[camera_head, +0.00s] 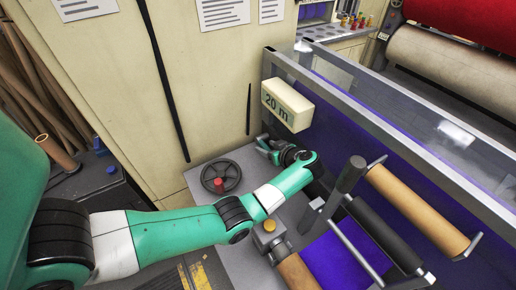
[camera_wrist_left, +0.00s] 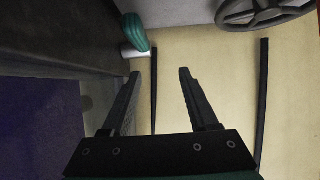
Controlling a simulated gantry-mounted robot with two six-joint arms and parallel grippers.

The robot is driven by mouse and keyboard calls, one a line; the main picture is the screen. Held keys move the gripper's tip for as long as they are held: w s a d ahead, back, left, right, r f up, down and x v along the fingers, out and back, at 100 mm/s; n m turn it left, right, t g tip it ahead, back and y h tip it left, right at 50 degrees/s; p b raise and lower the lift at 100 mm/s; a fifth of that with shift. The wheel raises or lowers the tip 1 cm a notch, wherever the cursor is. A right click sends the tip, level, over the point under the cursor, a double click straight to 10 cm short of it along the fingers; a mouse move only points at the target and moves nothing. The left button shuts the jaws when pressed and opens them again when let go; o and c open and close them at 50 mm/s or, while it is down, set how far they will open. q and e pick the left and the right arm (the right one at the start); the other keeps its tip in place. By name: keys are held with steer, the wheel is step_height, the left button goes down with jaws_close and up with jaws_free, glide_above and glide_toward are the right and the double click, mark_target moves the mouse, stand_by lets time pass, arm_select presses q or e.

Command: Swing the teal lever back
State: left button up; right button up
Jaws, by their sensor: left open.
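The teal lever shows in the left wrist view as a rounded teal grip (camera_wrist_left: 137,33) on a short pale shaft, at the upper left beyond the fingertips. My left gripper (camera_head: 264,146) is at the far end of the grey machine top, below the "20 m" sign. In the left wrist view my left gripper (camera_wrist_left: 160,74) is open, with nothing between its fingers. The grip lies apart from the fingers in that picture, past the left one. In the head view I cannot separate the lever from my teal gripper parts. My right gripper is not in view.
A dark handwheel (camera_head: 221,177) with a red knob stands left of my gripper. The "20 m" box (camera_head: 287,104) and a metal-framed clear panel (camera_head: 400,115) stand close by. Rollers and a tan roll (camera_head: 415,207) lie to the right. A cream cabinet (camera_head: 205,90) rises behind.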

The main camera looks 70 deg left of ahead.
arm_select(q)
steer(key=s+d+r+p, duration=0.4)
steer(key=s+d+r, duration=0.1)
steer(key=d, duration=0.3)
steer(key=shift+s+d+r+p, duration=0.15)
steer(key=shift+s+r+p, duration=0.2)
steer(key=shift+s, duration=0.35)
